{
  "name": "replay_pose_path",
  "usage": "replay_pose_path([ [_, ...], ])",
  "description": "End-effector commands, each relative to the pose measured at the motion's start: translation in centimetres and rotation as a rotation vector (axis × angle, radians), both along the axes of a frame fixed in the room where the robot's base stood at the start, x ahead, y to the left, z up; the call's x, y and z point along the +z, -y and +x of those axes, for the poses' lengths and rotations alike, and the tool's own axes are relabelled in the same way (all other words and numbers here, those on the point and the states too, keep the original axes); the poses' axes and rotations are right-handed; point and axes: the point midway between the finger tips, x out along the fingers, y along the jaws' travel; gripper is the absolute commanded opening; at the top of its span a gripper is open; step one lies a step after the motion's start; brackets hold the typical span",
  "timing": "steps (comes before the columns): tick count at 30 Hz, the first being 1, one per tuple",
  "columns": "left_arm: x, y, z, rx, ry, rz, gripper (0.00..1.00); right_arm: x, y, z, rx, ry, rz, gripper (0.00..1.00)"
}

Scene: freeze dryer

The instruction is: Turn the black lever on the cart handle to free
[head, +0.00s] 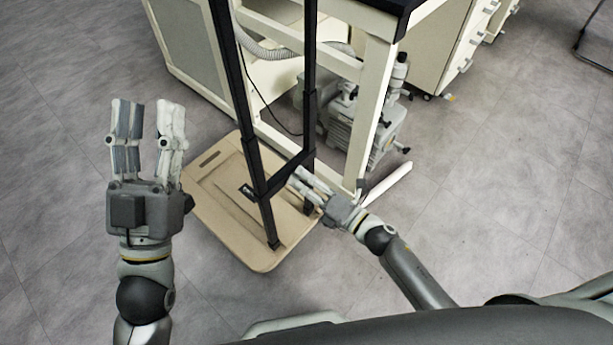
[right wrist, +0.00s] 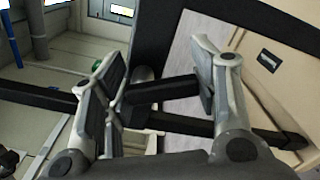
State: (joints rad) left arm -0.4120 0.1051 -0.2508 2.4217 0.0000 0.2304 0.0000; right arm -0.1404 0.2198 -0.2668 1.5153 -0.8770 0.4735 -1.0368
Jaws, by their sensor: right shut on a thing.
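The cart has a tan platform (head: 215,215) on the floor and a tall black frame handle (head: 243,110) with a low crossbar (head: 285,172). My right gripper (head: 298,181) is at the right end of this crossbar, low between the posts. In the right wrist view a short black bar, which looks like the lever (right wrist: 165,88), lies between the fingers, with the longer crossbar behind it. The gripper is shut on this bar; its exact turn is hard to tell. My left gripper (head: 148,108) is open and empty, left of the cart.
A cream frame bench (head: 375,85) with a grey pump (head: 365,125) stands just behind and right of the cart. A cream drawer cabinet (head: 445,55) is further right.

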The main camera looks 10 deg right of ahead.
Motion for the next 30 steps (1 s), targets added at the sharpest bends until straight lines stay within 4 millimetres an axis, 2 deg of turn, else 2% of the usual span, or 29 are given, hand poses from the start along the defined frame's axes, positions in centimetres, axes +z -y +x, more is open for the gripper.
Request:
replay_pose_path([
  [6, -3.4, 0.1, 2.2, 0.012, -0.227, 0.065, 0.4, 0.0, -0.1, 0.0, -0.003, -0.117, 0.151, 0.3],
  [15, -7.8, -0.2, 3.4, 0.026, -0.465, 0.13, 0.4, -0.3, -0.3, -0.2, -0.003, -0.237, 0.304, 0.3],
  [22, -9.7, -0.4, 3.6, 0.031, -0.561, 0.154, 0.4, -0.5, -0.4, -0.3, -0.004, -0.282, 0.364, 0.3],
  [30, -10.4, -0.5, 3.6, 0.033, -0.592, 0.163, 0.4, -0.6, -0.4, -0.3, -0.004, -0.299, 0.384, 0.3],
])
